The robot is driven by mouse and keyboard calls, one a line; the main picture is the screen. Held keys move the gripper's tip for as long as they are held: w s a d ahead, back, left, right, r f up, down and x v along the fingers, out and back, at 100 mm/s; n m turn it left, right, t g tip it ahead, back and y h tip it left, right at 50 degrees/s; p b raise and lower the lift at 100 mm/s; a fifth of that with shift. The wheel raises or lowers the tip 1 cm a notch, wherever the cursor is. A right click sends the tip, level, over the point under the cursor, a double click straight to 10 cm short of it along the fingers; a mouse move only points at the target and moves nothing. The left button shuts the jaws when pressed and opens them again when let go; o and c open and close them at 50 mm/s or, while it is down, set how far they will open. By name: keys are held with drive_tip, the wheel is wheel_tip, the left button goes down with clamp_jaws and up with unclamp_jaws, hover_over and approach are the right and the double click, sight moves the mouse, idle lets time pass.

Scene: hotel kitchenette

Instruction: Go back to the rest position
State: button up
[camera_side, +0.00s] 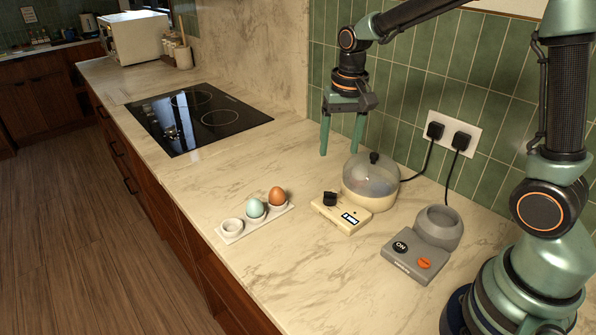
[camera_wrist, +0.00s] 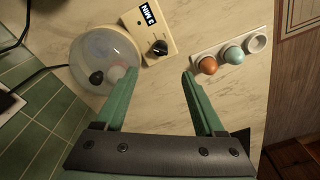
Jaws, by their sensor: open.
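My gripper (camera_side: 342,134) is open and empty, with its two green fingers pointing down, above the counter and behind the egg cooker. In the wrist view the open gripper (camera_wrist: 160,78) spans the lower middle. The cream egg cooker (camera_side: 370,185) has a clear domed lid with a black knob and also shows in the wrist view (camera_wrist: 100,50); one finger overlaps its edge in that picture.
A white egg holder (camera_side: 232,228) carries a blue egg (camera_side: 255,207) and a brown egg (camera_side: 277,196); one cup is empty. A timer box (camera_side: 341,214) and a grey switch unit (camera_side: 412,258) stand nearby. Cords run to wall sockets (camera_side: 450,130). A black cooktop (camera_side: 198,117) lies left.

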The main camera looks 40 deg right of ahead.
drive_tip(key=s+a+r+n+t, duration=0.2)
drive_tip(key=s+r+n+t, duration=0.2)
drive_tip(key=s, duration=0.8)
wheel_tip(320, 180, up, 4)
drive_tip(key=shift+a+f+n+t, duration=0.2)
drive_tip(key=shift+a+n+t, duration=0.15)
drive_tip(key=shift+n, duration=0.65)
